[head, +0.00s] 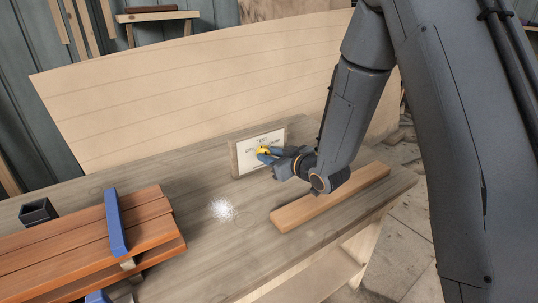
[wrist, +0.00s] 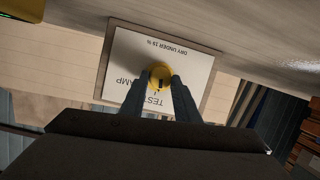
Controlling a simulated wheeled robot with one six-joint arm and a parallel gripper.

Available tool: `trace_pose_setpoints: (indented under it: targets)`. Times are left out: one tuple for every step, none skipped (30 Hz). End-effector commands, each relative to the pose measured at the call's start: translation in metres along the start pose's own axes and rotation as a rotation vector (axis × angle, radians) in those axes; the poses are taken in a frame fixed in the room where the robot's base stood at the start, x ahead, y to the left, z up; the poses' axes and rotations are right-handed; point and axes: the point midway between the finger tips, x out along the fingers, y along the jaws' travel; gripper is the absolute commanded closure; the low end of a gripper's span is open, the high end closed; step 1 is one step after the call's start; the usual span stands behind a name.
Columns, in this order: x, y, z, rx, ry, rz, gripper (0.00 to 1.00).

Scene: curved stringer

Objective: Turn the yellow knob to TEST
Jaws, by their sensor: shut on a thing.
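The yellow knob (head: 263,150) sits on a white label plate (head: 244,157) in a wooden frame, standing upright on the bench. In the wrist view the yellow knob (wrist: 160,72) is between the two fingertips of my gripper (wrist: 161,83), which is shut on it. The plate (wrist: 190,68) appears upside down there, with TEST on the knob's lower side and DRY UNDER on the far side. A dark mark on the knob faces the TEST side; its exact angle is hard to tell. My fingers partly cover the lettering. My gripper (head: 268,154) reaches in from the right in the head view.
A grey wooden bench (head: 160,190) carries a loose wooden strip (head: 330,197), a white powder patch (head: 222,209), a dark square box (head: 38,212) and reddish boards (head: 70,250) with a blue clamp (head: 116,222). A large pale plank panel (head: 190,80) stands behind.

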Motion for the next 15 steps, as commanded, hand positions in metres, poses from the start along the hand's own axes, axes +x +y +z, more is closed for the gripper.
trace_pose_setpoints:
  targets:
    - [-0.0003, 0.0005, -0.0005, 0.027, 0.002, -0.008, 0.94]
    - [-0.0003, 0.0006, -0.0004, 0.043, 0.004, -0.014, 0.94]
    - [-0.0004, 0.001, 0.0, 0.064, 0.005, -0.019, 0.94]
    - [-0.0004, 0.0011, 0.0002, 0.08, 0.005, -0.024, 0.94]
    - [-0.0004, 0.001, 0.0004, 0.093, 0.006, -0.028, 0.94]
    - [-0.0004, 0.0011, 0.0006, 0.109, 0.007, -0.033, 0.94]
    - [-0.0003, 0.0012, 0.0007, 0.12, 0.008, -0.036, 0.94]
    - [-0.0002, 0.0013, 0.0007, 0.131, 0.009, -0.039, 0.94]
    - [-0.0001, 0.0013, 0.0007, 0.142, 0.01, -0.043, 0.94]
    - [-0.0001, 0.0012, 0.0007, 0.15, 0.01, -0.046, 0.94]
    - [0.0, 0.0012, 0.0006, 0.156, 0.011, -0.048, 0.94]
    - [0.0, 0.0013, 0.0005, 0.163, 0.012, -0.05, 0.94]
    - [0.0001, 0.0013, 0.0004, 0.168, 0.012, -0.052, 0.94]
    - [0.0001, 0.0013, 0.0004, 0.172, 0.013, -0.053, 0.94]
    - [0.0002, 0.0014, 0.0003, 0.177, 0.013, -0.054, 0.94]
